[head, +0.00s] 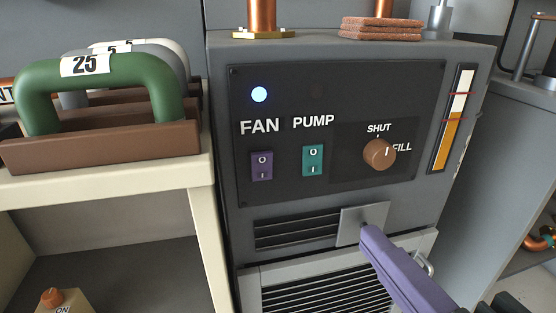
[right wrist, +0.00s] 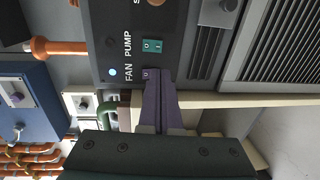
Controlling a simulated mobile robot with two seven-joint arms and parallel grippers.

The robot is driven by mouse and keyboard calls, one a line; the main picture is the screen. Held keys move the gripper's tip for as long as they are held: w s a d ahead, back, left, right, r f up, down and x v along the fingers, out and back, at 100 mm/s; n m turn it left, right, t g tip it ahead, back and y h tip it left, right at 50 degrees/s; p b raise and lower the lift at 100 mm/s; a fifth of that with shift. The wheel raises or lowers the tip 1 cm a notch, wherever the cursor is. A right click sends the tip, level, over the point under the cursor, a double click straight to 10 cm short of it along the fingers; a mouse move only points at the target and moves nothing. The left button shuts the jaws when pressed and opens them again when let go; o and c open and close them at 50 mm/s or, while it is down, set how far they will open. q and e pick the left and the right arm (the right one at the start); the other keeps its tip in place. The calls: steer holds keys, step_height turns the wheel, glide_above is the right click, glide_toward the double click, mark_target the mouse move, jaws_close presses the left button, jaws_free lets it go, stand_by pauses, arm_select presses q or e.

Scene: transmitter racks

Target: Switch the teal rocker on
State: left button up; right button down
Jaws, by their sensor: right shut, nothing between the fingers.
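The teal rocker (head: 313,160) sits under the word PUMP on the dark panel (head: 225,200), with O at its top and I at its bottom. Which end is pressed in is too small to tell. The round lamp above PUMP (head: 315,91) is dark. The teal rocker also shows in the right wrist view (right wrist: 152,46). My right gripper (head: 369,234), with purple fingers, is shut and empty, below and right of the teal rocker in the head view and apart from it. Its fingers show in the right wrist view (right wrist: 159,82). My left gripper is not in view.
A purple rocker (head: 262,166) under FAN stands left of the teal one, its lamp (head: 259,94) lit. A brown SHUT/FILL knob (head: 379,154) stands to the right. Below are a grey plate (head: 352,228) and vents (head: 295,232). A green handle (head: 100,75) is at left.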

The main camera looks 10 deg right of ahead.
mark_target(314, 172)
steer(key=w, duration=0.4)
steer(key=w+f, duration=0.1)
steer(key=w, duration=0.4)
steer(key=w+b, duration=0.1)
steer(key=w, duration=0.3)
steer(key=shift+w+a+f, duration=0.2)
steer(key=shift+w+f, duration=0.1)
steer(key=shift+w, duration=0.05)
steer(key=f+b, duration=0.1)
steer(key=b, duration=0.2)
steer(key=shift+w, duration=0.15)
steer(key=shift+r+p, duration=0.4)
steer(key=shift+p, duration=0.2)
